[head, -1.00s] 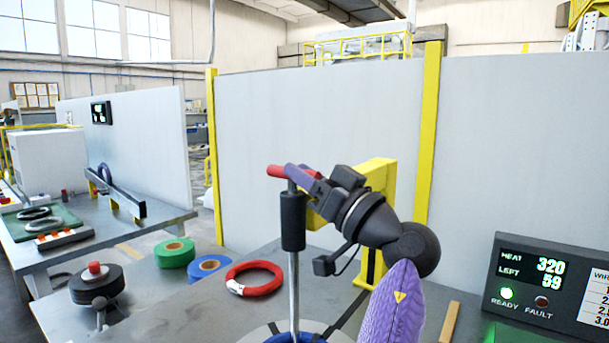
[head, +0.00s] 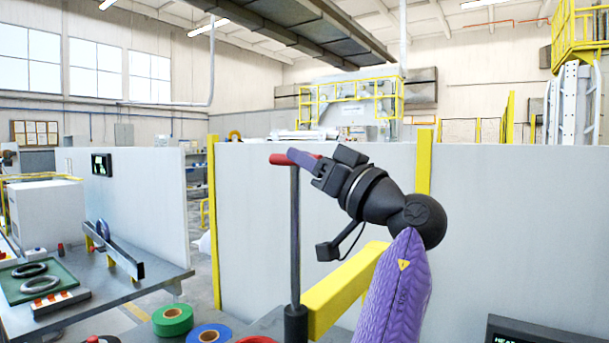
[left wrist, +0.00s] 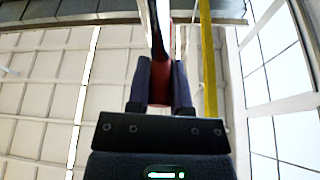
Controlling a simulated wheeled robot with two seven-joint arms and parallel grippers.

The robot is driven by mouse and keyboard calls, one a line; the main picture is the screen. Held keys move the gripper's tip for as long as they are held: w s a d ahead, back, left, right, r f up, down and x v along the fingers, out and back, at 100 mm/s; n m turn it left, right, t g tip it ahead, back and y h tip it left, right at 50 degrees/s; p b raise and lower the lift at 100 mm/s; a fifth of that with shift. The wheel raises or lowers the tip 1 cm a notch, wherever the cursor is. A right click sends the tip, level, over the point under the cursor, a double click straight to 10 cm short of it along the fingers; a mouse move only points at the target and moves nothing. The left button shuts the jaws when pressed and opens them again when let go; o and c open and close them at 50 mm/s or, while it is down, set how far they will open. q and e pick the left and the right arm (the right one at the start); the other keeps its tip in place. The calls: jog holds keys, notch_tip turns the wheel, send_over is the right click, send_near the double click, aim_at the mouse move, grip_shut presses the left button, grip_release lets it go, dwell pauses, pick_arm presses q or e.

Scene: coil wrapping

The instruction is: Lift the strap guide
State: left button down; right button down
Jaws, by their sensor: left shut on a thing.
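The strap guide shows as an upright thin rod (head: 295,235) with a red handle (head: 279,159) across its top. A black sleeve (head: 296,324) surrounds the rod low in the head view, beside a yellow bracket (head: 340,292). A long stretch of bare rod stands above the sleeve; its lower end is out of view. My left gripper (head: 303,159) is shut on the red handle. In the left wrist view the red handle (left wrist: 160,85) sits between the two dark fingers. My right gripper is not in view.
A green tape roll (head: 172,320), a blue roll (head: 209,334) and part of a red ring (head: 256,340) lie at the bottom left. A dark display (head: 515,330) stands at the lower right. Light wall panels (head: 275,230) stand behind. The space around the handle looks clear.

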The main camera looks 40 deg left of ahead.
pick_arm(q)
notch_tip(320, 180, up, 2)
jog(key=shift+r+p, duration=0.15)
jog(key=shift+p, duration=0.35)
jog(key=shift+r, duration=0.1)
jog(key=c, duration=0.5)
grip_release()
jog(key=shift+c, duration=0.2)
jog(key=shift+d, duration=0.1)
jog(key=b+v, duration=0.1)
jog(key=v, duration=0.9)
